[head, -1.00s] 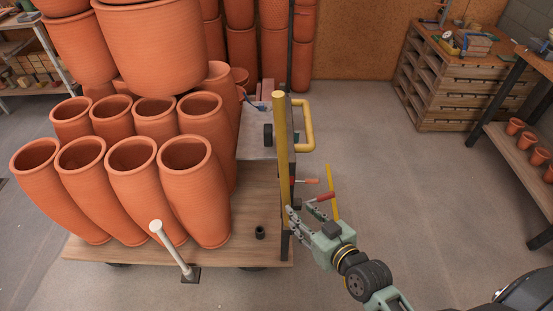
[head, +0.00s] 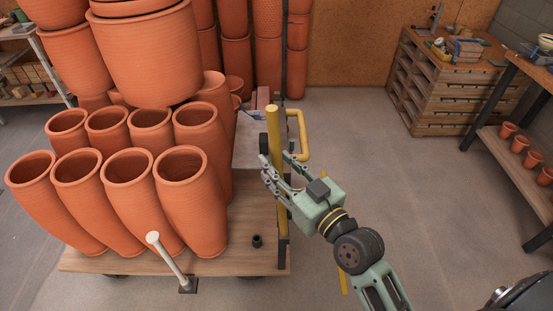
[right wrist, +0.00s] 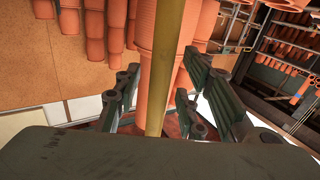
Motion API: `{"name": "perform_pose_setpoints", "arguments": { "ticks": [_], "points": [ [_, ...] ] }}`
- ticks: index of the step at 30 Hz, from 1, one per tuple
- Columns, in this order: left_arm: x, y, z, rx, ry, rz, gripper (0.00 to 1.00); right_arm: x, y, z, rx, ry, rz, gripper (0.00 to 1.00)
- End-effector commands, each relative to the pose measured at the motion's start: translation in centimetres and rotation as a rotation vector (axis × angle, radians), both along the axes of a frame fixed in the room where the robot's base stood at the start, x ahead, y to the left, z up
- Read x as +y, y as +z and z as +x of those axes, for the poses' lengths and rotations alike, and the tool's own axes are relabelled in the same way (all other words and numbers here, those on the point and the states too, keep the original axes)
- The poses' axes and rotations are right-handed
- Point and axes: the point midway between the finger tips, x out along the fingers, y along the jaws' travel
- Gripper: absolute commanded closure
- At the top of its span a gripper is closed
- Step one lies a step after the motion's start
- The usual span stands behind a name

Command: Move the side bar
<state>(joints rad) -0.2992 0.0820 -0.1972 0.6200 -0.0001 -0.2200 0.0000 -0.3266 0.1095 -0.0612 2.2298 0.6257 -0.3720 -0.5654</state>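The side bar, a yellow upright bar (head: 272,135), stands at the right edge of the wooden cart deck (head: 235,205). It also runs top to bottom through the middle of the right wrist view (right wrist: 166,65). My right gripper (head: 276,160) is at the bar's upper half, fingers open with one on each side. In the right wrist view the fingers (right wrist: 158,100) show gaps to the bar on both sides. A dark round socket (head: 257,241) sits on the deck near the right front. The bar's lower end is partly hidden. My left gripper is not in view.
Several terracotta pots (head: 185,190) crowd the deck left of the bar. A white post (head: 165,255) leans at the deck's front edge. A yellow loop handle (head: 303,135) is just behind the bar. Open floor (head: 370,150) lies to the right.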

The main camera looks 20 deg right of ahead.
Motion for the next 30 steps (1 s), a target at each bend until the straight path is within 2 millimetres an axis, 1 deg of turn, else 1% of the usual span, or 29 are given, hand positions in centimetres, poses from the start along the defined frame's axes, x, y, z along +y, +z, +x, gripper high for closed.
{"name": "perform_pose_setpoints", "arguments": {
  "ticks": [1,4,13,25,26,30],
  "points": [
    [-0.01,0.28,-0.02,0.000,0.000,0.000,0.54,0.18,0.18,0.52,-0.001,0.000,0.001,0.63],
    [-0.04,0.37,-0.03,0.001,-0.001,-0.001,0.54,0.36,0.04,1.07,0.001,0.001,0.000,0.63],
    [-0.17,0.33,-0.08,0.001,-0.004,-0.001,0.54,0.45,-0.05,1.24,0.001,0.001,0.000,0.64],
    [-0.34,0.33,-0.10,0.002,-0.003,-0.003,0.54,0.43,-0.05,1.23,0.001,0.001,0.000,0.99],
    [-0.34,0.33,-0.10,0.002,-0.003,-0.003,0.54,0.43,-0.05,1.23,0.001,0.001,0.000,1.00],
    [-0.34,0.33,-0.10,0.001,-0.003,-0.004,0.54,0.43,-0.05,1.23,0.001,0.001,0.000,1.00]
  ]
}}
